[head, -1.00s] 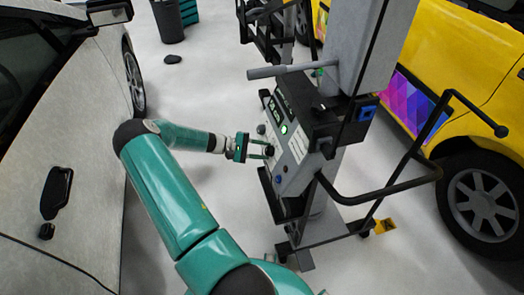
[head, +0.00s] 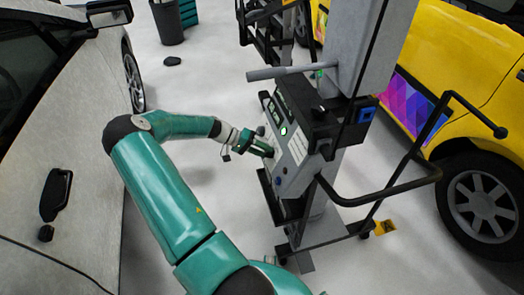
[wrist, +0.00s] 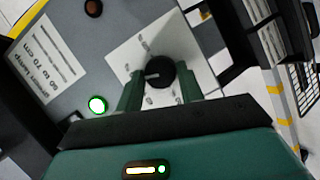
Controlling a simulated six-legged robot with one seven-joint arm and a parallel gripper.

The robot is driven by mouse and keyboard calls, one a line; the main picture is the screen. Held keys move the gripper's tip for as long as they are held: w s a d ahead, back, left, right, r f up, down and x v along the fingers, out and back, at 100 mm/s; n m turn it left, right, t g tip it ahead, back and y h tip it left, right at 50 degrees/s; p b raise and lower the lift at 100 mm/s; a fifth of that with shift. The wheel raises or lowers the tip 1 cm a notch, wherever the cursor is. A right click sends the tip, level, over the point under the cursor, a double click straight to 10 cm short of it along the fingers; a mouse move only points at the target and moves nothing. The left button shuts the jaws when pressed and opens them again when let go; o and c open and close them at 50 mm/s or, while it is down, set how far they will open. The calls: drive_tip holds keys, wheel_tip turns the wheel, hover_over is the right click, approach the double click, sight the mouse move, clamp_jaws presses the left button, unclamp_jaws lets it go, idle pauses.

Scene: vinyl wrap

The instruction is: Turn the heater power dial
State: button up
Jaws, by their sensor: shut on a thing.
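The heater power dial (wrist: 155,72) is a round black knob with a pale pointer mark, on a white square plate with printed markings in the wrist view. The two green fingers of my gripper (wrist: 160,80) stand one on each side of the knob and are shut on it. In the head view my gripper (head: 270,151) is at the front of the grey control panel (head: 297,151) and hides the dial. The panel is on the heater's upright stand.
A lit green button (wrist: 97,104) and a printed label (wrist: 45,58) are beside the dial plate. A bent black handle bar (head: 385,190) sticks out to the right. A silver car (head: 75,130) stands left, a yellow vehicle (head: 460,100) right. Grey floor lies between.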

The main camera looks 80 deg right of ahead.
drive_tip(key=shift+m+t, duration=0.5)
drive_tip(key=shift+m, duration=0.4)
drive_tip(key=shift+s, duration=0.1)
drive_tip(key=o, duration=1)
drive_tip(key=shift+c, duration=0.2)
drive_tip(key=v, duration=1.4)
drive_tip(key=shift+a, duration=0.1)
